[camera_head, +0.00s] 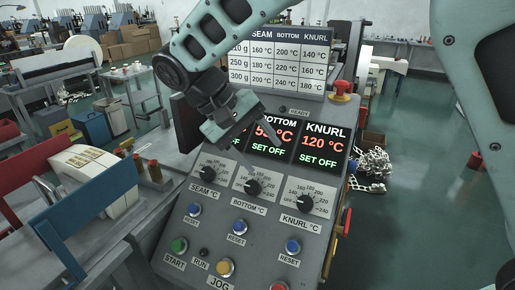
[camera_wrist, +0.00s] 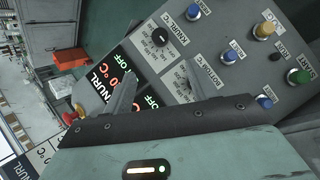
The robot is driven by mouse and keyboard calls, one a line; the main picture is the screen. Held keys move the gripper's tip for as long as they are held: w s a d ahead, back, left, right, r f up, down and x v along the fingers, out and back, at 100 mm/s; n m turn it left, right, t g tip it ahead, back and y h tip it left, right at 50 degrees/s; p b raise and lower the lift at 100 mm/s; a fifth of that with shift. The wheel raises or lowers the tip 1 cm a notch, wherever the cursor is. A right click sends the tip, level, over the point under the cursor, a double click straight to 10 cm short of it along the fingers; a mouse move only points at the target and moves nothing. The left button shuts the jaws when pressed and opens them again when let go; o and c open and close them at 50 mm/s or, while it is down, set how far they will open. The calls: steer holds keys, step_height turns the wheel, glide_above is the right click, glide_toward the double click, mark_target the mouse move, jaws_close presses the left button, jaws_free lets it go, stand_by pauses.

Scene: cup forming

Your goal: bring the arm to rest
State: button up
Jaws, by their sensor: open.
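My gripper (camera_head: 247,142) hangs in front of the control panel (camera_head: 180,263), over the row of displays and a little above the dials. Its two fingers are apart with nothing between them, and in the wrist view my gripper (camera_wrist: 158,70) also shows spread fingers. The KNURL display (camera_head: 321,146) reads 120 °C and SET OFF. The BOTTOM display (camera_head: 272,147) is partly covered by a finger. The SEAM display is mostly hidden behind my gripper. I cannot tell whether a finger touches the panel.
The SEAM dial (camera_head: 208,173), BOTTOM dial (camera_head: 253,187) and KNURL dial (camera_head: 306,204) sit below the displays, with several buttons under them. A red mushroom button (camera_head: 341,88) stands at upper right. A temperature chart (camera_head: 278,62) rises behind. Open floor (camera_head: 425,170) lies right.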

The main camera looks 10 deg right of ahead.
steer(key=s+d+f+n+y, duration=0.1)
steer(key=s+f+y, duration=0.1)
steer(key=s, duration=0.5)
steer(key=s+d+f+n+y, duration=0.1)
steer(key=s+d+n+y, duration=0.1)
steer(key=s, duration=0.6)
steer(key=s+d+f+n+t+y, duration=0.1)
steer(key=s+f+y, duration=0.1)
steer(key=s, duration=0.5)
steer(key=shift+s+d+f+y, duration=0.15)
steer(key=shift+d+f+y, duration=0.15)
steer(key=shift+y, duration=0.5)
